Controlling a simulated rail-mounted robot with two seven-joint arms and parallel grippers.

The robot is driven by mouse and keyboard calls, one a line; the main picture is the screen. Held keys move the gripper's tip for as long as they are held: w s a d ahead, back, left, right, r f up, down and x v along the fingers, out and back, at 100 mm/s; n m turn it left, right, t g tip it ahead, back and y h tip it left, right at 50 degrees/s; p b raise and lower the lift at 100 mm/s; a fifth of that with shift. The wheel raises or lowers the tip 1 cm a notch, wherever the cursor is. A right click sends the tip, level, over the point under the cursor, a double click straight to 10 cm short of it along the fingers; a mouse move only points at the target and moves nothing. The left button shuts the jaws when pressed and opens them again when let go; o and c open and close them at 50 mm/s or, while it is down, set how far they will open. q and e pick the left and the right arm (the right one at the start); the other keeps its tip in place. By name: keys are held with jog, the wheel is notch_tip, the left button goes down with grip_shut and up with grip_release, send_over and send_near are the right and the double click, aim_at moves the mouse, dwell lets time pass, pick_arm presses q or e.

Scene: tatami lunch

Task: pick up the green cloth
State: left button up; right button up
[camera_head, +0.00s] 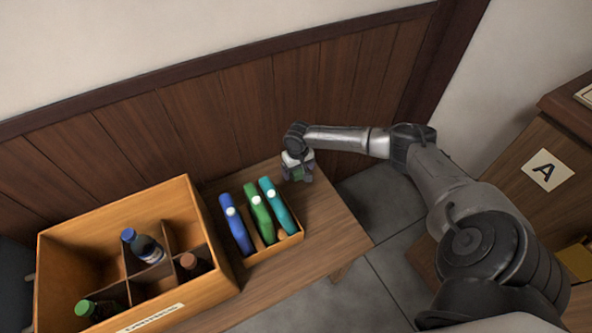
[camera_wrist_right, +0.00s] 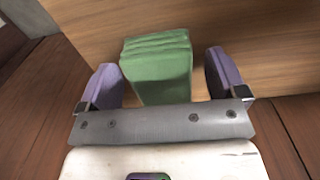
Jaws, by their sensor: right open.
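The green cloth (camera_wrist_right: 158,68) is a folded block with stacked layers at its top end, resting on the wooden table in the right wrist view. My right gripper (camera_wrist_right: 166,80) is open, with its two purple fingers on either side of the cloth and a visible gap on each side. In the head view the right gripper (camera_head: 298,177) is at the far edge of the table, and a small part of the green cloth (camera_head: 297,173) shows between its fingers. Most of the cloth is hidden there. My left gripper is not in view.
A divided wooden crate (camera_head: 205,240) with several bottles stands at left. Beside it, a small wooden tray (camera_head: 275,247) holds blue (camera_head: 234,224), green (camera_head: 258,212) and teal (camera_head: 277,206) items. The table (camera_head: 335,225) is bare to their right. A wooden wall (camera_head: 200,120) stands close behind.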

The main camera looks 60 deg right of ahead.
jog(key=c, duration=1.1)
jog(key=shift+r, duration=0.1)
